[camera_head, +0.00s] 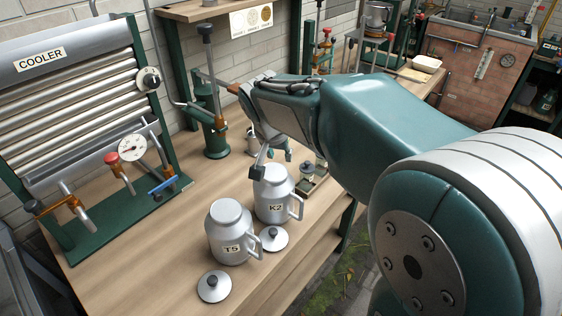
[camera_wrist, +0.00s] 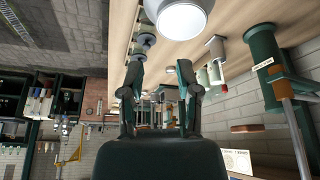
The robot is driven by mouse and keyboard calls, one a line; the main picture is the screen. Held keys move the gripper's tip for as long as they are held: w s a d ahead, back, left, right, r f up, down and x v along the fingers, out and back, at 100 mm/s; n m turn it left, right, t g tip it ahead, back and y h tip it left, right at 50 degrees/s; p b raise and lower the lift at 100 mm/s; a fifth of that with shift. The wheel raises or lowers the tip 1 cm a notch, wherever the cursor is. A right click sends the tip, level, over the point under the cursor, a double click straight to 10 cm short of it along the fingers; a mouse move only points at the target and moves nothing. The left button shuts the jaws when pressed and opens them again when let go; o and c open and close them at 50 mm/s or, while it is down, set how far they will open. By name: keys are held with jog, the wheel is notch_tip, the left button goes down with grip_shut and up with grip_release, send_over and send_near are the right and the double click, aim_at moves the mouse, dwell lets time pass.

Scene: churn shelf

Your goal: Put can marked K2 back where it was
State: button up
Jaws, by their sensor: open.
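The can marked K2 (camera_head: 273,208) stands upright on the wooden bench, silver with a side handle. The can marked T5 (camera_head: 230,240) stands just in front and to its left. One round lid (camera_head: 273,240) lies by the two cans; another lid (camera_head: 214,288) lies in front of T5.
The cooler (camera_head: 80,100) with taps and a gauge stands at the left. A green lever press (camera_head: 215,130) stands behind my gripper. Small metal items (camera_head: 310,175) sit right of K2. Bare bench (camera_head: 150,255) lies left of T5.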

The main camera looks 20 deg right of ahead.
jog(key=s+r+n+t+y, duration=0.1)
jog(key=s+n, duration=0.5)
jog(key=s, duration=1.6)
jog(key=shift+s+n+t+y, duration=0.15)
jog(key=shift+n+t+y, duration=0.15)
jog(key=shift+t+y, duration=0.3)
